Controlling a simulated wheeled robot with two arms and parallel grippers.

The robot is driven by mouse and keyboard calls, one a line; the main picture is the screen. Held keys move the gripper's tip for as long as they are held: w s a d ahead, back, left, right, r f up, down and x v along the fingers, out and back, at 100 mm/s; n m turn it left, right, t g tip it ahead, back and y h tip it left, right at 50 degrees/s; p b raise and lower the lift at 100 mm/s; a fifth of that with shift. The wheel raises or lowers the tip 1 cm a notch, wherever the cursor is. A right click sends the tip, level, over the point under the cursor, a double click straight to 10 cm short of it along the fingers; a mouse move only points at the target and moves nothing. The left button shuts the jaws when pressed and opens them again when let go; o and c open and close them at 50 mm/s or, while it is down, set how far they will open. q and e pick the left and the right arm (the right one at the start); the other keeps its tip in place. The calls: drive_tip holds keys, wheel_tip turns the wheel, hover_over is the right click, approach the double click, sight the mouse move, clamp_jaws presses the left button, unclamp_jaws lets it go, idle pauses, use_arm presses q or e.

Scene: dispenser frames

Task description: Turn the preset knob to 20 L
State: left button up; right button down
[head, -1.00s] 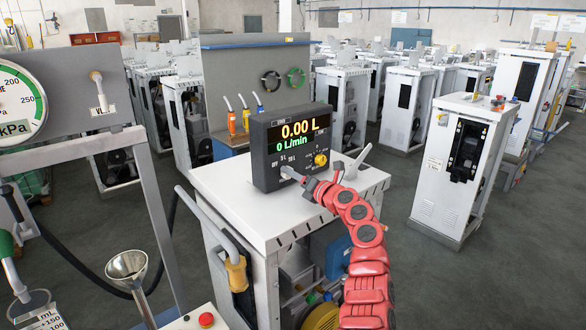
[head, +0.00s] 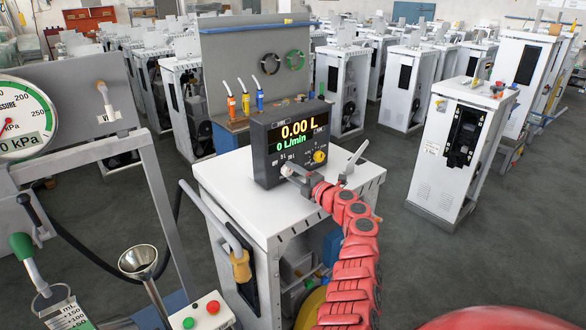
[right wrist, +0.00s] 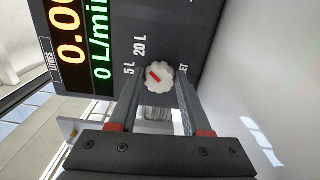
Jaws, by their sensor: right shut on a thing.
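The dispenser head (head: 262,150) is a dark box on a white cabinet, showing 0.00 L and 0 L/min. The preset knob (right wrist: 158,78) is white with a red pointer mark in the right wrist view. The labels 5 L and 20 L stand beside it; the mark slants towards the area between them, and its exact setting is hard to tell. My right gripper (right wrist: 156,92) is shut on the knob, one finger on each side. My left gripper is not in view.
A yellow knob (head: 320,156) sits on the panel to the right of my gripper. A grey lever (head: 353,163) stands on the white cabinet top (head: 222,178). A hose nozzle (head: 240,262) hangs at the cabinet's left. A funnel (head: 138,260) and gauge stand further left.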

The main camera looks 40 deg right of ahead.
drive_tip(key=shift+m, duration=0.4)
drive_tip(key=shift+c, duration=1.8)
unclamp_jaws()
drive_tip(key=shift+s+d+f, duration=0.1)
drive_tip(key=shift+s+f, duration=0.15)
drive_tip(key=shift+s, duration=0.2)
drive_tip(key=s+d+b, duration=0.1)
drive_tip(key=s+b, duration=0.1)
drive_tip(key=s, duration=1.4)
drive_tip(key=shift+s+d+r, duration=0.15)
drive_tip(key=shift+s+r, duration=0.1)
